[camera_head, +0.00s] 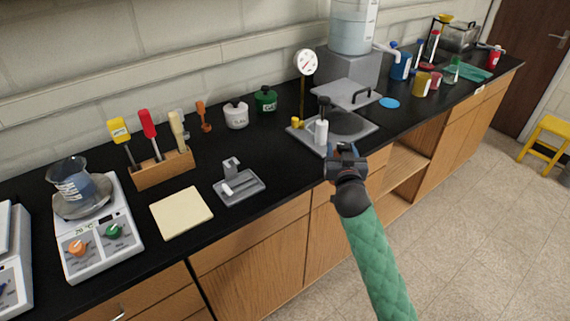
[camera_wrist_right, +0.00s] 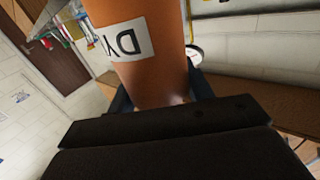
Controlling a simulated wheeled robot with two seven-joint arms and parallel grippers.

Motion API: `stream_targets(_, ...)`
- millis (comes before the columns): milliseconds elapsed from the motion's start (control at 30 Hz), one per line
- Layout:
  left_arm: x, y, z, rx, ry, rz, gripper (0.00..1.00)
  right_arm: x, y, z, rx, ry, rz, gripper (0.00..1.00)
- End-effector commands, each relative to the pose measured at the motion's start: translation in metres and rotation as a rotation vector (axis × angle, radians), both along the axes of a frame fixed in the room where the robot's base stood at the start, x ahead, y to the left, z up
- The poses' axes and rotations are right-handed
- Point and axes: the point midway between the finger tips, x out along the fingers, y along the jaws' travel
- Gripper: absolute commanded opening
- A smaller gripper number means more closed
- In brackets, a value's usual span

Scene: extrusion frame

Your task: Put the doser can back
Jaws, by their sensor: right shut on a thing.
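My right gripper (camera_head: 345,160) is over the front edge of the black counter, in front of a grey square plate. In the right wrist view its two dark fingers (camera_wrist_right: 162,97) stand on either side of an orange-brown can (camera_wrist_right: 158,72) and are shut on it. The can has a white label with dark letters, of which "DY" shows, turned upside down. Its far end is cut off by the picture's top edge. In the head view I cannot make out the held can. My left gripper is not in view.
The grey plate (camera_head: 359,140) carries a white cylinder (camera_head: 321,133) with a dark top. A small grey tray (camera_head: 240,190), cream pad (camera_head: 181,212), wooden tool block (camera_head: 162,170) and scale (camera_head: 102,248) with a beaker stand left. Bottles and cups crowd the far right.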

Motion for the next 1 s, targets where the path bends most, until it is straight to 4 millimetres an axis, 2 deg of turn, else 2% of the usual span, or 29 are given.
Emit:
stream_targets(33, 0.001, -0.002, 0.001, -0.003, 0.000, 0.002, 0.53, 0.010, 0.005, 0.014, 0.001, -0.006, 0.004, 0.12)
stream_targets(133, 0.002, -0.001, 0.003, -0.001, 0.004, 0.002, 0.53, 0.028, 0.014, 0.037, -0.002, -0.004, 0.014, 0.12)
stream_targets(300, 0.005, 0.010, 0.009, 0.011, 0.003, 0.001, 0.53, 0.053, 0.030, 0.076, -0.012, -0.001, 0.033, 0.12)
stream_targets(500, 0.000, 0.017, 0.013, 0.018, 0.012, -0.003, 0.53, 0.068, 0.042, 0.102, -0.022, 0.006, 0.051, 0.12)
stream_targets(667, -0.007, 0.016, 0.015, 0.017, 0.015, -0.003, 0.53, 0.072, 0.051, 0.106, -0.026, 0.009, 0.056, 0.12)
stream_targets(767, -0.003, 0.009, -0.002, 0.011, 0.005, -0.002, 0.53, 0.074, 0.064, 0.099, -0.025, 0.012, 0.056, 0.12)
stream_targets(1000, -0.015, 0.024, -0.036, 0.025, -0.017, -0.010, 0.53, 0.081, 0.109, 0.073, -0.025, 0.012, 0.056, 0.12)
